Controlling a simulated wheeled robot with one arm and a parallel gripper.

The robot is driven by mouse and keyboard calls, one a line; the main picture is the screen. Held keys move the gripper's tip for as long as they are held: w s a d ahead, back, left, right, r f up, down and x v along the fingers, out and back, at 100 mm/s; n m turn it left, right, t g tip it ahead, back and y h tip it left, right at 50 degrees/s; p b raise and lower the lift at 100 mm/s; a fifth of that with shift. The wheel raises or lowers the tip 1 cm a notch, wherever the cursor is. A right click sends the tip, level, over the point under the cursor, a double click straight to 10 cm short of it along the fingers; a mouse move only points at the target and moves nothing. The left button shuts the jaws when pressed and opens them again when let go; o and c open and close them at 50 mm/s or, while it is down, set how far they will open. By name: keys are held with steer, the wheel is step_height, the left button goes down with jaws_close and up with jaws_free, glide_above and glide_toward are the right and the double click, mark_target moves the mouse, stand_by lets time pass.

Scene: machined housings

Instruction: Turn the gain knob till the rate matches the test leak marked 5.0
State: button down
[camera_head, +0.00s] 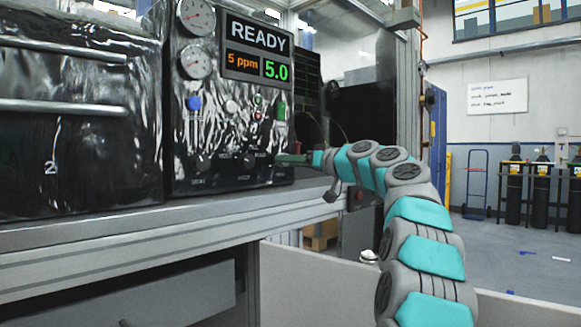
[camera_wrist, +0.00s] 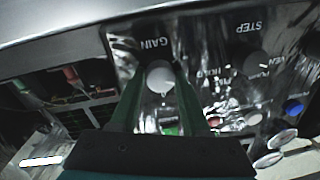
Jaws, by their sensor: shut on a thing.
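The instrument panel (camera_head: 230,120) is dark and glossy. Its display (camera_head: 257,50) reads READY, with 5 ppm in orange and 5.0 in green. In the wrist view the round pale gain knob (camera_wrist: 159,74) sits below the label GAIN, which appears upside down. My gripper (camera_wrist: 158,78) is shut on this knob, one dark green finger on each side. In the head view my gripper (camera_head: 288,158) reaches the panel's lower right from the right. The gain knob is hidden by it there.
Another knob (camera_wrist: 253,64), near the label STEP, lies right of the gripper in the wrist view. Two gauges (camera_head: 196,63) and a blue knob (camera_head: 194,103) are on the panel's left. A dark cabinet (camera_head: 80,140) stands left. The bench edge (camera_head: 130,235) runs below.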

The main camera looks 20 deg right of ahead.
steer(key=shift+r, duration=0.1)
stand_by(0.3)
steer(key=shift+c, duration=1.9)
jaws_free()
steer(key=b+v, duration=0.1)
steer(key=v, duration=0.7)
steer(key=shift+b, duration=0.3)
